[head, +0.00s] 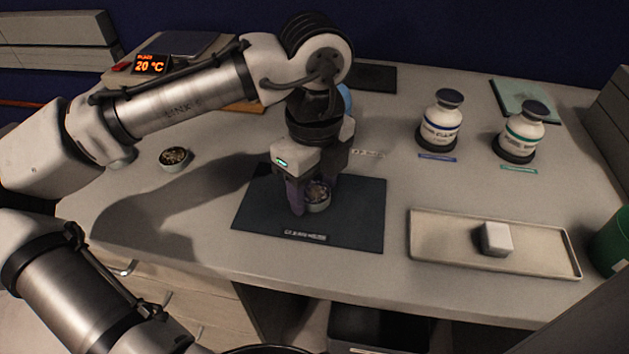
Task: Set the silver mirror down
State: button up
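A small round silver-grey piece (318,204) with a mottled, shiny top sits between the fingers of my gripper (314,192). I take it for the silver mirror, but its face is too small to be sure. My gripper points down over the dark mat (362,225) and appears shut on the piece, one finger at its left and the other behind it at the right. The piece is at or just above the mat; I cannot tell whether it touches. A similar small round piece (174,158) stands on the bench at the left.
A pale tray (440,245) with a white block (496,239) lies at the right. A blue-labelled bottle (440,122) and a green-labelled bottle (521,131) stand behind it. A green container (611,242) is at the right edge. A 20 °C display (150,64) stands back left.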

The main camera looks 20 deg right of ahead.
aim_at(315, 192)
jog(key=shift+o, duration=1)
jog(key=shift+r, duration=0.15)
notch_tip(315, 192, up, 12)
jog(key=shift+p, duration=0.4)
